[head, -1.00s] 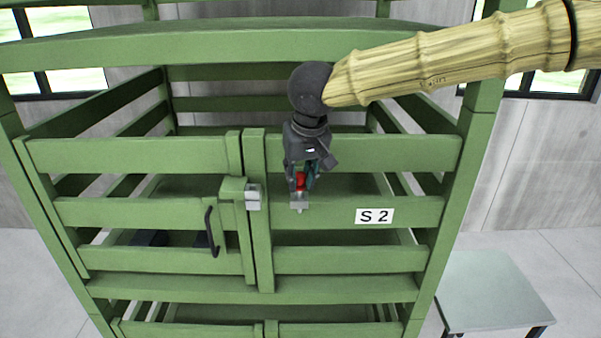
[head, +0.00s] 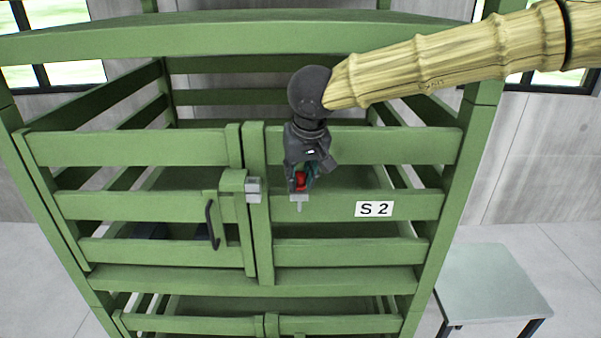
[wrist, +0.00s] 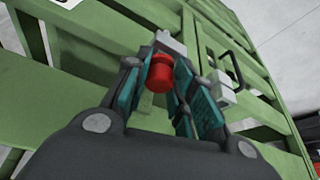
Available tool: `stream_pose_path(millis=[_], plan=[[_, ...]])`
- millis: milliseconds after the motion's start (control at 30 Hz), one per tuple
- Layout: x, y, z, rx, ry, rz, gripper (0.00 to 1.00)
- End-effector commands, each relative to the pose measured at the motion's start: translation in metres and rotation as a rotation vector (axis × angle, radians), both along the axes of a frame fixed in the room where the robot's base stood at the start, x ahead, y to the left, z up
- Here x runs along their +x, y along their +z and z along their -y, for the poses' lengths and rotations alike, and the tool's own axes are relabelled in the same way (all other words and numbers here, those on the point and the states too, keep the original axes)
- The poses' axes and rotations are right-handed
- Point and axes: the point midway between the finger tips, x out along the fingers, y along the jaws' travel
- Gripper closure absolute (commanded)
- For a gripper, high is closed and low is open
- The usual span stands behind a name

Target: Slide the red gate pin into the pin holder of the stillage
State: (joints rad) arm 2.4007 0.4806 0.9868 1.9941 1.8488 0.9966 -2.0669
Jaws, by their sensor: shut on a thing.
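My gripper (head: 300,182) is shut on the red gate pin (head: 301,181), in front of the right-hand panel of the green stillage (head: 340,147). The wrist view shows the pin's red head (wrist: 160,74) between the two teal finger pads. A silver bracket, seemingly the pin holder (head: 295,198), sits on the middle rail just below the red head. It also shows in the wrist view (wrist: 170,43). A narrow silver end points down below it. The pin looks roughly upright and lined up with the bracket; how deep it sits is hidden by the fingers.
A black handle (head: 212,225) is further left. A low grey table (head: 490,283) stands bottom right.

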Motion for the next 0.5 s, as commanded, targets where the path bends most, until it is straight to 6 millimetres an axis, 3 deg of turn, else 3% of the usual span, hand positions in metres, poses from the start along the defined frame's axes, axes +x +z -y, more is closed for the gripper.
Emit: stream_pose_path(millis=[200, 233, 300, 367, 500], plan=[[-0.0003, -0.0039, 0.0, 0.0, 0.0, 0.0, 1.0], [-0.0002, -0.004, -0.0001, 0.0, 0.0, 0.0, 0.73], [-0.0002, -0.0038, -0.0001, 0.0, 0.0, 0.0, 0.6], [-0.0001, -0.0037, -0.0001, 0.0, 0.0, 0.0, 0.5], [-0.0001, -0.0038, -0.0001, 0.0, 0.0, 0.0, 0.5]])
